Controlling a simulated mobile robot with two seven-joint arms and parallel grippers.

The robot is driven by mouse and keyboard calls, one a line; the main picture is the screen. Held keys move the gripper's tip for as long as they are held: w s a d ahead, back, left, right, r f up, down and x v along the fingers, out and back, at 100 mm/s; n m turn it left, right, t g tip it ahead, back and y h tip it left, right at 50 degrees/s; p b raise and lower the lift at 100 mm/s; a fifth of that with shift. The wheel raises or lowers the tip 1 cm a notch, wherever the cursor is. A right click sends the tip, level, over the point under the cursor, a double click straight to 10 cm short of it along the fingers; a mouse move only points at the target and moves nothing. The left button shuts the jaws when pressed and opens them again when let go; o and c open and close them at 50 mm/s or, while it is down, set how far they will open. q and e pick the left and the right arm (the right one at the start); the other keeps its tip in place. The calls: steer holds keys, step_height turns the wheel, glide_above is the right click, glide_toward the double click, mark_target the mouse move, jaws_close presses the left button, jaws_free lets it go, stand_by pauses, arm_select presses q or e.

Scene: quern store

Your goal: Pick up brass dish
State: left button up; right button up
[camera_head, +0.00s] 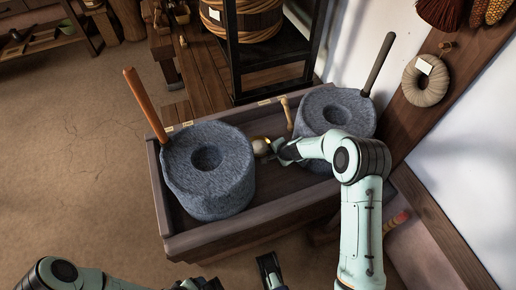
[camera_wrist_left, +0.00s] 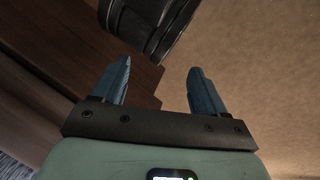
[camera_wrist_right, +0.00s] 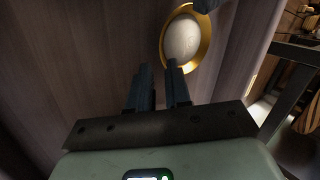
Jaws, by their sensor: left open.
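The brass dish (camera_head: 261,147) lies in the wooden trough between two grey stone querns, partly hidden by my right gripper (camera_head: 279,148). In the right wrist view the dish (camera_wrist_right: 184,40) has a gold rim and a pale middle. There my right gripper (camera_wrist_right: 158,67) is partly open, with a narrow gap and nothing seen between the fingers. Its right fingertip overlaps the dish's near rim; I cannot tell whether they touch. My left gripper (camera_head: 268,268) is low in front of the trough. In the left wrist view the left gripper (camera_wrist_left: 159,65) is open and empty.
The left quern (camera_head: 208,185) and right quern (camera_head: 337,112) stand in the wooden trough (camera_head: 250,226), each with an upright handle. A short pale stick (camera_head: 287,114) rises behind the dish. A dark rack (camera_head: 270,70) stands behind; a white wall (camera_head: 480,140) is at right.

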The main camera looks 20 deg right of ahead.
mark_target(259, 147)
steer(key=x, duration=0.5)
steer(key=shift+w+f+b, duration=0.2)
steer(key=shift+w+b, duration=0.15)
steer(key=shift+b, duration=0.05)
jaws_close()
